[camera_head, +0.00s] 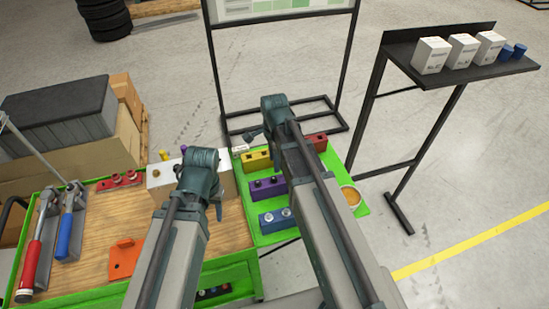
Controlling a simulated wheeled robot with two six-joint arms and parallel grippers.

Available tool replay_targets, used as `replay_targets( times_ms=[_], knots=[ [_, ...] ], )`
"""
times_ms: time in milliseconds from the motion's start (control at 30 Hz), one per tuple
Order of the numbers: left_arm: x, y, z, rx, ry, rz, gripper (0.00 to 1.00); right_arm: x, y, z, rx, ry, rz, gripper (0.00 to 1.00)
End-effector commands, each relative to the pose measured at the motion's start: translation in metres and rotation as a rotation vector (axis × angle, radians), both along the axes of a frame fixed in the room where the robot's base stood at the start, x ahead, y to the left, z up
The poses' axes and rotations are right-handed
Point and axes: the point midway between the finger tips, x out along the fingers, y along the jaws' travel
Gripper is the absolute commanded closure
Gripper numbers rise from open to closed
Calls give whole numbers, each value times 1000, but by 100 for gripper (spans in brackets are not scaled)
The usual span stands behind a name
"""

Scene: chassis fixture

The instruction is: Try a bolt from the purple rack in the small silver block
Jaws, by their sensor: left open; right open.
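The purple rack (268,189) sits on the green tray between the yellow and blue racks, with small dark round spots on its top; I cannot tell bolts from holes. A pale silver block (160,185) stands on the wooden bench top, partly hidden by my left arm. A yellow piece and a purple piece show at its back edge. My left gripper (216,205) is open, over the right part of the silver block as seen here. My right gripper (251,136) is open and appears empty, near the yellow rack, beyond the purple rack.
The green tray (336,170) also bears a yellow rack (256,161), a red rack (316,141), a blue rack (276,221) with silver bolts and a round yellowish dish (350,196).

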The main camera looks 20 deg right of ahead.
Motion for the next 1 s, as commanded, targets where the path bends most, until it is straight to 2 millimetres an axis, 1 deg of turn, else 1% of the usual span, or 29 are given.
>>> replay_targets(
  times_ms=[33,300,400,533,1000],
  knots=[
    [0,0,-9,0,0,0,50,0,0,-9,0,0,1,48],
    [0,0,-40,0,0,1,50,0,0,-40,0,0,1,48],
    [0,0,-49,0,0,1,50,0,0,-49,0,0,1,48],
    [0,0,-52,0,0,1,50,0,0,-52,0,0,1,48],
    [0,0,-51,0,0,1,50,0,0,-51,0,0,1,48]
  ],
)
